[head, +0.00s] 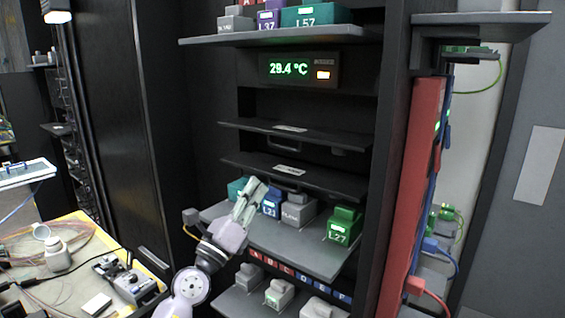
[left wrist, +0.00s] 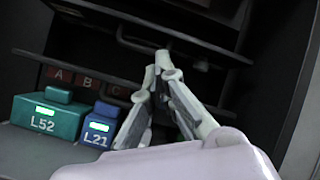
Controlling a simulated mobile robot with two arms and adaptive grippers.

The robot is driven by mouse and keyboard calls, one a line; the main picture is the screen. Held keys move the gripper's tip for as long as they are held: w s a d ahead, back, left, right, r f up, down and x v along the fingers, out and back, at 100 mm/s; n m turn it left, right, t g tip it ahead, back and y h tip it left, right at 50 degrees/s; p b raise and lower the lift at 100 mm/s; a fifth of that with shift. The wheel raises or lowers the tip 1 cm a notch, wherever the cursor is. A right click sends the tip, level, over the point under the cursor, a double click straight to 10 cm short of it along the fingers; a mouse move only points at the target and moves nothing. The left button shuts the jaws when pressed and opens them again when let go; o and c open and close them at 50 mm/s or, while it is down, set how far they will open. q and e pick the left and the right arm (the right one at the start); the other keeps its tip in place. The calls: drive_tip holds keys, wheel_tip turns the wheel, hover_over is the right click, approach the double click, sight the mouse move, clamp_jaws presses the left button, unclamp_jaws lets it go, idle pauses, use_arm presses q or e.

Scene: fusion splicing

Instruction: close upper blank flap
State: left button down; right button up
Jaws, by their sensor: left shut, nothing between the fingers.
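The upper blank flap (head: 300,137) is a dark panel with a small white label, jutting out of the black rack below the temperature display. A second similar dark flap (head: 325,180) juts out just beneath it. My left gripper (head: 258,184) is just below the lower flap, above the shelf of modules, apart from the upper flap. In the left wrist view its fingertips (left wrist: 163,64) meet and hold nothing. A dark flap edge with a bar handle (left wrist: 150,45) lies just beyond the fingertips; I cannot tell whether they touch. My right gripper is not in view.
A grey shelf (head: 300,255) holds modules, including blue L21 (head: 271,203) and green L27 (head: 343,227), close to my left gripper. The display (head: 300,69) reads 29.4 °C. A red vertical panel (head: 412,190) stands to the right. A yellow-edged bench (head: 75,225) with tools is at left.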

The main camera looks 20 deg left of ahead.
sight(282, 173)
use_arm(q)
drive_tip(key=w+m+g, duration=0.1)
drive_tip(key=w+m, duration=0.1)
drive_tip(key=w, duration=0.3)
drive_tip(key=w+d+r+m+g+p, duration=0.1)
drive_tip(key=w+m, duration=0.2)
drive_tip(key=w, duration=0.2)
drive_tip(key=w+d+m+g, duration=0.1)
drive_tip(key=w+m+g, duration=0.1)
drive_tip(key=w, duration=0.3)
drive_tip(key=shift+w+r+p, duration=0.2)
drive_tip(key=shift+r+p, duration=0.1)
drive_tip(key=shift+p, duration=0.05)
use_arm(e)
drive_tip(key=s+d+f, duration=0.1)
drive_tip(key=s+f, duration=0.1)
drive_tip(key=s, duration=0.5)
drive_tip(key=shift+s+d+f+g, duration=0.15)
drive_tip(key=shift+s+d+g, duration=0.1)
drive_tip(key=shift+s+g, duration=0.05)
